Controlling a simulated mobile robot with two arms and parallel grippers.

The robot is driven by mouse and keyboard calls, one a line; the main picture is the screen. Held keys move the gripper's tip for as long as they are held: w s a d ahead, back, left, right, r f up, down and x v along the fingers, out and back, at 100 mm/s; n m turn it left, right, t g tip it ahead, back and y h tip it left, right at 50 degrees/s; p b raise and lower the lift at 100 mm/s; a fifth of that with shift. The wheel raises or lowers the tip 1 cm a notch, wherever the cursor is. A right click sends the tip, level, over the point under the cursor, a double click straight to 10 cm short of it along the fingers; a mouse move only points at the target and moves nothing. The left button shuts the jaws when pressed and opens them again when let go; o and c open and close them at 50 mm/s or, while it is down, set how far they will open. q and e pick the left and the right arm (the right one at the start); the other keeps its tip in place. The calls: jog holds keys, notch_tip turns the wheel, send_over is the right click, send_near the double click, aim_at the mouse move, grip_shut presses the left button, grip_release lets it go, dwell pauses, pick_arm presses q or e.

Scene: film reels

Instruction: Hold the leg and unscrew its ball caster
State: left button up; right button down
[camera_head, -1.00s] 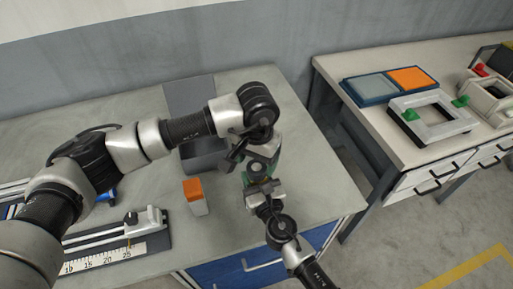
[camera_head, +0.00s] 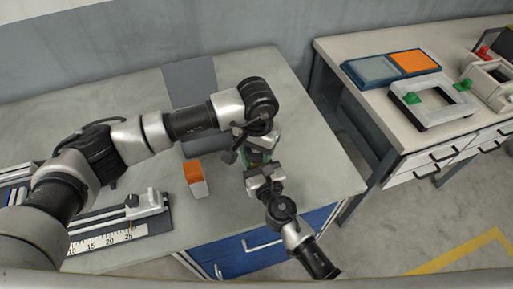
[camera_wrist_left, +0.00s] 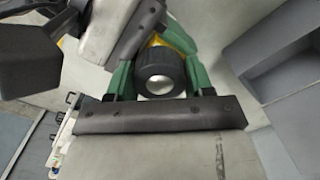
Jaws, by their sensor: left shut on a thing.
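The ball caster, a black ring with a silver ball (camera_wrist_left: 159,74), faces the camera in the left wrist view. My left gripper (camera_wrist_left: 158,80) has its green fingers shut on either side of it. A yellow part (camera_wrist_left: 176,40), perhaps the leg, shows just behind the caster; most of it is hidden. In the head view my left gripper (camera_head: 257,154) points down over the front right of the grey table, and the wrist hides the caster. My right gripper (camera_head: 262,172) is close against it from the front; its fingertips are hidden, so its hold is unclear.
On the grey table (camera_head: 315,165), an orange-topped white block (camera_head: 194,179) stands left of the grippers, with a grey open bin (camera_head: 192,88) behind. A slide with a ruler (camera_head: 115,228) lies front left. Another bench (camera_head: 400,130) with trays stands right, across a gap.

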pick_arm(q)
jog(key=n, duration=1.8)
jog(key=shift+r, duration=0.1)
jog(key=n, duration=0.4)
jog(key=shift+n, duration=0.3)
jog(key=n, duration=1.2)
jog(key=shift+n, duration=0.3)
jog(key=n, duration=0.6)
pick_arm(e)
jog(key=shift+f, duration=0.1)
pick_arm(q)
jog(key=n, duration=0.6)
jog(key=shift+r+n, duration=0.1)
jog(key=shift+n, duration=0.2)
jog(key=n, duration=0.6)
jog(key=shift+r, duration=0.15)
